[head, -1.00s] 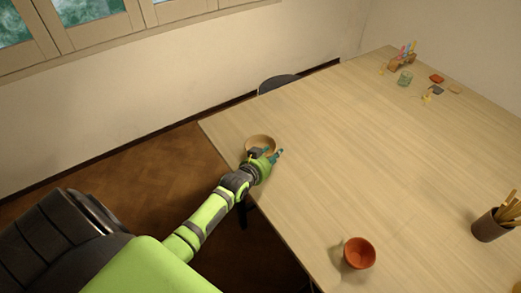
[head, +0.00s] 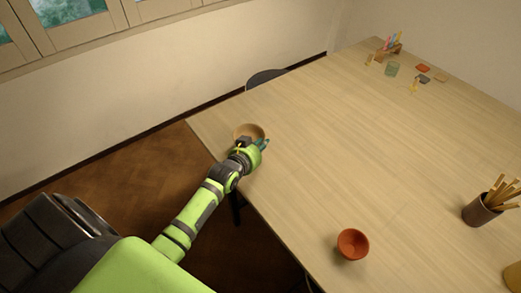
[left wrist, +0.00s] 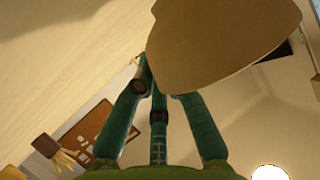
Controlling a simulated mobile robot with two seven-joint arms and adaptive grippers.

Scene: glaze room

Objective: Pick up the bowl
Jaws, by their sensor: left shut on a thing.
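A tan bowl (head: 249,131) is near the table's left corner in the head view. My left gripper (head: 261,144) is at the bowl's near right side, shut on it. In the left wrist view the bowl (left wrist: 222,40) fills the upper right, and the teal fingers (left wrist: 160,75) meet its edge. I cannot tell whether the bowl touches the table. A second bowl, orange-red (head: 353,243), stands on the table near the front edge, apart from my gripper. My right gripper is not in view.
The wooden table (head: 340,150) is bare across its middle. A dark cup (head: 478,211) with several sticks stands at the right. A small rack (head: 388,51) and small items are at the far end. A dark chair (head: 265,77) is behind the table.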

